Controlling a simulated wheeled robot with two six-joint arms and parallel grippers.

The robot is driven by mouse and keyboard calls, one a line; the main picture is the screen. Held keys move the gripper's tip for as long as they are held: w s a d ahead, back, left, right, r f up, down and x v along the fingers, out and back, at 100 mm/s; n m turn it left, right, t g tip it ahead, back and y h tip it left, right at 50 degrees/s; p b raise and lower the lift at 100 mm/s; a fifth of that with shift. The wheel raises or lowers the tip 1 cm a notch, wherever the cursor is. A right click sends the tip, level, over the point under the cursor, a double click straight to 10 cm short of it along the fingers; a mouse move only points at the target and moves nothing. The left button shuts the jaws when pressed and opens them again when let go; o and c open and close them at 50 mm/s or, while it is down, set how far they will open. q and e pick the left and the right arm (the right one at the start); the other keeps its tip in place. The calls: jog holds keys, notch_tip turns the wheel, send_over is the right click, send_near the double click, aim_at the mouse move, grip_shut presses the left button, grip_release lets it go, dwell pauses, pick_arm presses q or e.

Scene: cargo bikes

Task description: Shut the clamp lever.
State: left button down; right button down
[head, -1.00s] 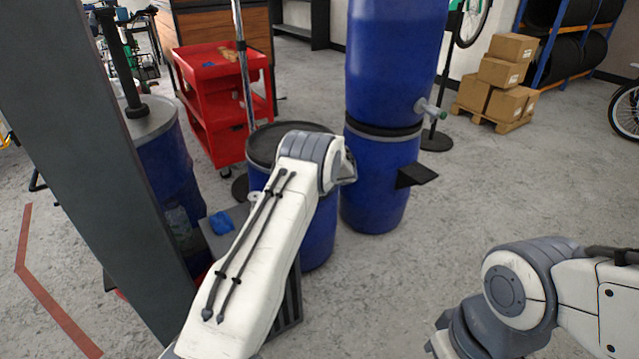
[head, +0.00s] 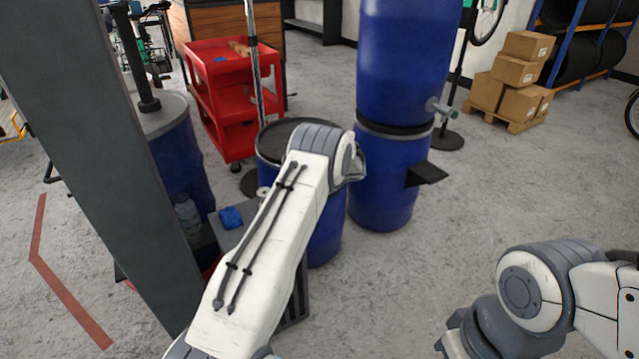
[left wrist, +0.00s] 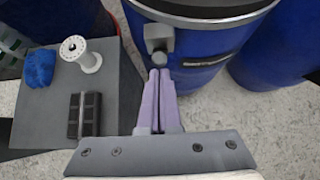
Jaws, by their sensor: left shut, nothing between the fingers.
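A blue drum (head: 326,232) with a dark lid stands behind my left arm in the head view. In the left wrist view a grey metal ring (left wrist: 215,20) runs around its top. A grey block with a rounded end, seemingly the clamp lever (left wrist: 159,44), sits on the drum's side just under the ring. My left gripper (left wrist: 160,74) is shut and empty, its purple fingertips right at the rounded end. I cannot tell whether they touch it. In the head view my arm hides this gripper and the clamp. My right arm shows at the lower right, without its gripper.
A grey stand (left wrist: 40,115) beside the drum holds a blue cloth (left wrist: 40,68), a white spool (left wrist: 82,54) and a dark block (left wrist: 85,114). A grey post (head: 90,150) stands at left. Stacked blue drums (head: 408,60) with a tap stand behind.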

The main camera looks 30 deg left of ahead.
pick_arm(q)
jog(key=d+f+v, duration=0.1)
jog(key=v, duration=1)
jog(key=shift+s+p, duration=0.2)
jog(key=shift+p, duration=0.15)
jog(key=shift+d+r, duration=0.1)
